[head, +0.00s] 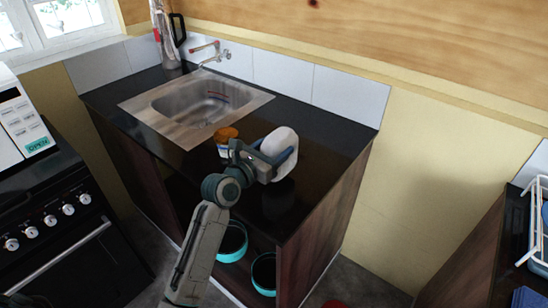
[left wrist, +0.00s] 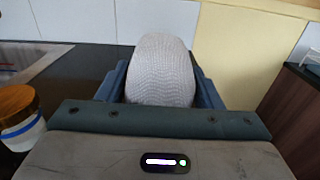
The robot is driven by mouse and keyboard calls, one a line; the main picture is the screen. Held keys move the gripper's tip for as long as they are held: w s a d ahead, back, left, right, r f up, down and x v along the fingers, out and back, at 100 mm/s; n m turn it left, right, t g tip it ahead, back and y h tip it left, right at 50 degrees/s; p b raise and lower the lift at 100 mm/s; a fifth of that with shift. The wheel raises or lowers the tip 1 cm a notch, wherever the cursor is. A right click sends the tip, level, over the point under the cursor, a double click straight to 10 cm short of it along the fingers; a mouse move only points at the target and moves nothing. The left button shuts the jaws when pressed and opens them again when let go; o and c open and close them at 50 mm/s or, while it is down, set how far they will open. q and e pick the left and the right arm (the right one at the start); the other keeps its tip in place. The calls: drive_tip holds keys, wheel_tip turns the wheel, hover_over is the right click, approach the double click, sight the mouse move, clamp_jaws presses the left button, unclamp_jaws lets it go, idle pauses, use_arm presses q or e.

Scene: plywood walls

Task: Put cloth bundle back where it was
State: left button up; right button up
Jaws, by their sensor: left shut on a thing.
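The cloth bundle (head: 280,146) is a pale, rounded, textured roll at the black countertop (head: 322,140), to the right of the sink. My left gripper (head: 279,158) is shut on it, with blue fingers on both sides. In the left wrist view the bundle (left wrist: 161,72) stands upright between the fingers. The bundle's lower part is hidden behind the gripper, so I cannot tell whether it touches the counter. My right gripper is not in view.
A jar with an orange-brown lid (head: 227,134) stands just left of my gripper. Beyond it is a steel sink (head: 190,105) with a tap (head: 212,52). A kettle-like vessel (head: 168,38) stands at the back left. Teal-rimmed pots (head: 233,241) sit below. The counter's right end is clear.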

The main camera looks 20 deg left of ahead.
use_arm(q)
drive_tip(key=shift+w+d+f, duration=0.2)
drive_tip(key=shift+s+a+f, duration=0.1)
drive_tip(key=shift+a+f, duration=0.05)
drive_tip(key=shift+f, duration=0.45)
drive_tip(key=shift+s+a+f, duration=0.1)
drive_tip(key=shift+a+f, duration=0.05)
drive_tip(key=shift+f, duration=0.45)
drive_tip(key=shift+s+a+f, duration=0.1)
drive_tip(key=shift+a+f, duration=0.1)
drive_tip(key=shift+f, duration=0.05)
drive_tip(key=shift+d+f, duration=0.15)
drive_tip(key=o, duration=1)
drive_tip(key=shift+o, duration=0.2)
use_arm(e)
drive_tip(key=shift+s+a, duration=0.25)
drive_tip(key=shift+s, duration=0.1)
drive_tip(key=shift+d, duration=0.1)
